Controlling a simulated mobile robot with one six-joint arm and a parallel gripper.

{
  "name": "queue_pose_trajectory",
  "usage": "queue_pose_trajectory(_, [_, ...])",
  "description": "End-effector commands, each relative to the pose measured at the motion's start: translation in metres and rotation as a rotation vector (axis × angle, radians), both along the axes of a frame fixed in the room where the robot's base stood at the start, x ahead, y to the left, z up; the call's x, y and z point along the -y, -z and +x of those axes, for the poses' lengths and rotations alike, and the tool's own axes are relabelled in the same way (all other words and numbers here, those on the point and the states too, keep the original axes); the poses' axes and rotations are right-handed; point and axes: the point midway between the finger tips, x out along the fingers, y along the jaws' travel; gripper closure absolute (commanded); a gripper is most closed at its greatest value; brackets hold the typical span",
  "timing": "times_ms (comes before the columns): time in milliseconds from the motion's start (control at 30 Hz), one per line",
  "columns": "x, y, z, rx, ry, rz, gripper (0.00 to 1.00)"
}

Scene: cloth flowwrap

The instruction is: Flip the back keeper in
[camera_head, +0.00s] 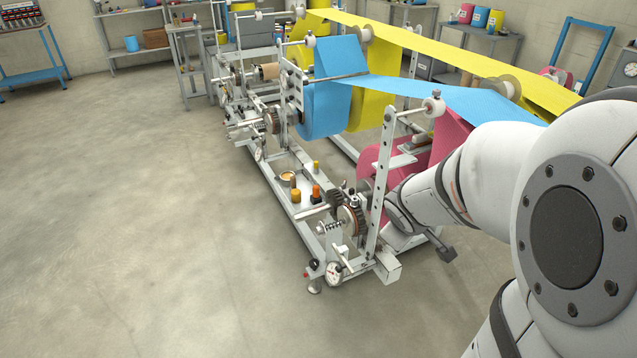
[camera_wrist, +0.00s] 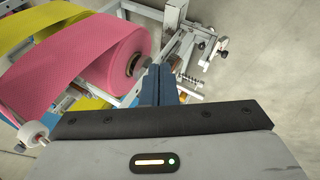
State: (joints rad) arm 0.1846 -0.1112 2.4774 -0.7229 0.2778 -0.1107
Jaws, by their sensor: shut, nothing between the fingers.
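The pink roll (camera_wrist: 105,50) fills the upper left of the wrist view, with its core (camera_wrist: 133,65) and a short shaft end facing my gripper. My gripper (camera_wrist: 157,70) is shut and empty, its dark blue fingers pointing at the frame just right of the core. The fingertips overlap the shaft end in the picture; I cannot tell whether they touch. The back keeper cannot be picked out for certain; the fingers cover part of the area by the shaft. In the head view the pink roll (camera_head: 448,138) shows partly behind my arm, and my fingertips are hidden.
A white upright post (camera_head: 377,185) with holes stands close by my wrist. A blue web (camera_head: 420,90) and a yellow web (camera_head: 450,60) run above the machine. A tray (camera_head: 303,208) holds small parts. The floor (camera_head: 130,220) at left is clear.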

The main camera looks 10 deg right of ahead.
Motion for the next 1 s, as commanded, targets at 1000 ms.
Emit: queue_pose_trajectory(1000, [-0.050, 0.156, 0.007, -0.017, -1.094, 0.178, 1.00])
